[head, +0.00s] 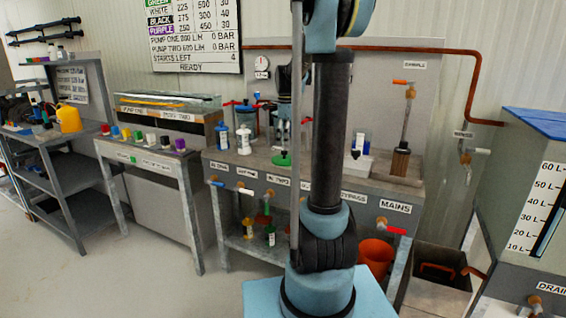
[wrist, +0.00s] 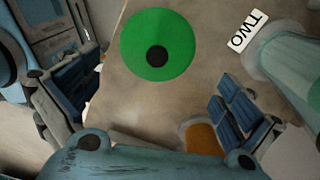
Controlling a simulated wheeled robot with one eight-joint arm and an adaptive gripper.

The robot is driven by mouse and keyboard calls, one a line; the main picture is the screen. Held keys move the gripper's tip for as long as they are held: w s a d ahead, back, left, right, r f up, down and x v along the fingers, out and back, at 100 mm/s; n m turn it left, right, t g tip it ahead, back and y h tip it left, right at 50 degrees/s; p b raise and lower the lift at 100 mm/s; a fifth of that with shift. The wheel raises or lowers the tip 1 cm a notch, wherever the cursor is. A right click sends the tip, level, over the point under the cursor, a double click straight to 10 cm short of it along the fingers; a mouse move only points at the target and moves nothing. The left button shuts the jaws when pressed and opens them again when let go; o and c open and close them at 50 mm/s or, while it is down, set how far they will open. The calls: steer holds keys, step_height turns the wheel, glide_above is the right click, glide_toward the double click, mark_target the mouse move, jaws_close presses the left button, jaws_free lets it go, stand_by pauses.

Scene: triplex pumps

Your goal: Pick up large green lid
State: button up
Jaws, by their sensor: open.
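The large green lid (wrist: 140,38) lies flat on the bench top in the wrist view, a round green disc with a black knob (wrist: 157,56) near its middle. In the head view the green lid (head: 283,159) shows small on the bench, under my gripper (head: 282,138). In the wrist view my gripper (wrist: 158,98) is open, with one blue-padded finger at the left and the other at the right. The lid and its knob lie beyond the fingers, toward the top of the picture. Nothing is between the pads.
A pale cylinder (wrist: 290,70) stands close to the right finger, beside a label reading TWO (wrist: 255,30). White-and-blue bottles (head: 243,138) stand left of my gripper on the bench. Labelled valves line the bench's front edge.

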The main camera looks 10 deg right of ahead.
mark_target(285, 151)
steer(key=shift+s+a+f, duration=0.1)
steer(key=shift+a+f, duration=0.05)
steer(key=shift+f, duration=1.4)
steer(key=shift+a+f, duration=0.1)
steer(key=shift+f, duration=1.4)
steer(key=c, duration=1.5)
